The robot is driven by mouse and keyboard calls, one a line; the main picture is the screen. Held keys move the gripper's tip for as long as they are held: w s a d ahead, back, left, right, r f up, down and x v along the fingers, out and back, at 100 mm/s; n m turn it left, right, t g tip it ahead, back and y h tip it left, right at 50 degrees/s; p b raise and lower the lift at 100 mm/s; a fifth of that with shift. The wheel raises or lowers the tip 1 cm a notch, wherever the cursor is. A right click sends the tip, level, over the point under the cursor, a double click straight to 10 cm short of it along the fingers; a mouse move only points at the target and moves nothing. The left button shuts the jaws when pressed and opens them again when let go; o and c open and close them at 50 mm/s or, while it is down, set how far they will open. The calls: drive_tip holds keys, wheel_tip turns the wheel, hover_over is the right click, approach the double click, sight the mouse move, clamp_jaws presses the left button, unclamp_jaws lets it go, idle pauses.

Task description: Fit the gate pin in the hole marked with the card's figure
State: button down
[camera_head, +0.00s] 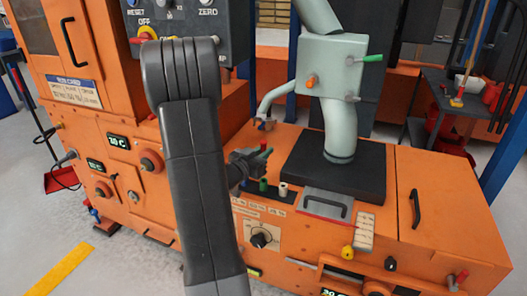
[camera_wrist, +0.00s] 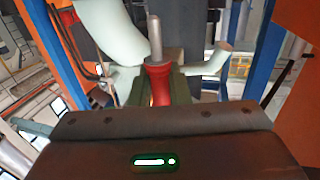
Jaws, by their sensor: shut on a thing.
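My gripper (camera_head: 252,163) is over the front left of the orange machine top. In the wrist view my gripper (camera_wrist: 157,95) is shut on a pin with a red grip (camera_wrist: 158,82) and a bare grey metal shank (camera_wrist: 155,38). The jaws are around the red grip, and the shank sticks out clear of them. A small red part of the pin (camera_head: 263,147) shows at the gripper in the head view. I cannot make out the marked holes, their figures or the card's figure in either view.
A green peg (camera_head: 263,185) and a cream peg (camera_head: 283,189) stand below the gripper. A pale green spout (camera_head: 340,120) rises from a black plate (camera_head: 310,165). A grey cover with a black handle (camera_head: 325,203) lies in front. A blue-and-white label (camera_head: 75,91) is on the left cabinet.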

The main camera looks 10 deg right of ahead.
drive_tip(key=shift+f+b, duration=1.5)
drive_tip(key=shift+f, duration=0.7)
drive_tip(key=shift+f+b, duration=1.8)
drive_tip(key=shift+f, duration=0.5)
drive_tip(key=c, duration=1.3)
unclamp_jaws()
drive_tip(key=p+v, duration=0.3)
drive_tip(key=v, duration=1)
drive_tip(key=shift+s+a, duration=0.3)
